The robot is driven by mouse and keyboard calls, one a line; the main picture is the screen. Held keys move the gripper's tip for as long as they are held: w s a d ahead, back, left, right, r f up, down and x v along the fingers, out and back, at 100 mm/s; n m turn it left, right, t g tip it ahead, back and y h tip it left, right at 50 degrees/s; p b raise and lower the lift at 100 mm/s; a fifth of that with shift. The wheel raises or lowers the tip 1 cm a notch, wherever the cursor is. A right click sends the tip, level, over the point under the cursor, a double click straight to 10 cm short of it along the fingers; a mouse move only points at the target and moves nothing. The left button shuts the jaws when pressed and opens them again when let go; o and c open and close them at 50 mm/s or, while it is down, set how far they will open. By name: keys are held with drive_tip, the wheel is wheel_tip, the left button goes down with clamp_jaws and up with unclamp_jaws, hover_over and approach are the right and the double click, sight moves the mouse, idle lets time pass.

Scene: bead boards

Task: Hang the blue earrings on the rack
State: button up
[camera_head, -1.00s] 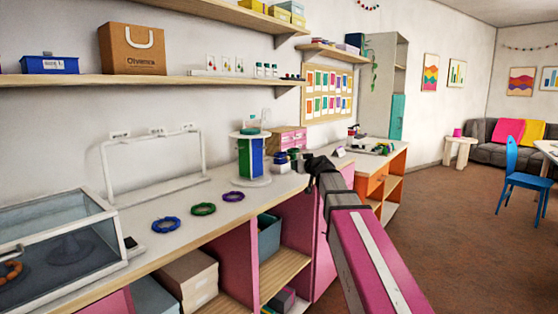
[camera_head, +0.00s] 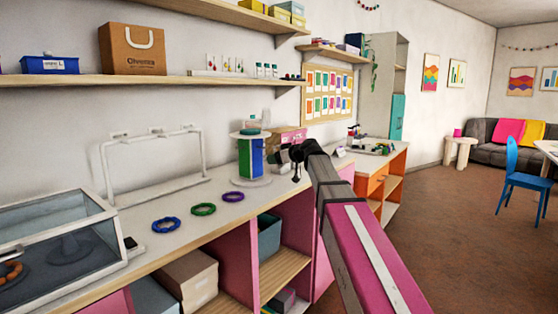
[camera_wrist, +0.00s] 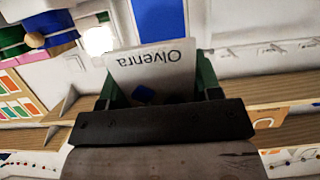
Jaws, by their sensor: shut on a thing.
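My gripper (camera_head: 290,160) is over the counter, just right of the round stand; it also shows in the wrist view (camera_wrist: 157,86). Its two green fingers are shut on a white earring card (camera_wrist: 135,72), printed "Olvenra" and upside down in that view. A small blue piece (camera_wrist: 143,95) shows on the card; the rest of the earrings is hidden. In the head view the card is too small to make out. A white rail rack (camera_head: 108,170) with small tags along its top stands at the back left of the counter. The round stand (camera_head: 245,159) has blue and green panels.
Blue, green and purple bead rings (camera_head: 204,209) lie on the counter front. A glass case (camera_head: 60,245) stands at the left. A wall shelf (camera_head: 150,81) runs above the rack. The counter between rack and rings is clear.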

drive_tip(key=shift+w+a, duration=0.7)
drive_tip(key=shift+a, duration=0.2)
drive_tip(key=shift+w+a, duration=0.65)
drive_tip(key=shift+a, duration=0.2)
drive_tip(key=shift+a+r, duration=0.1)
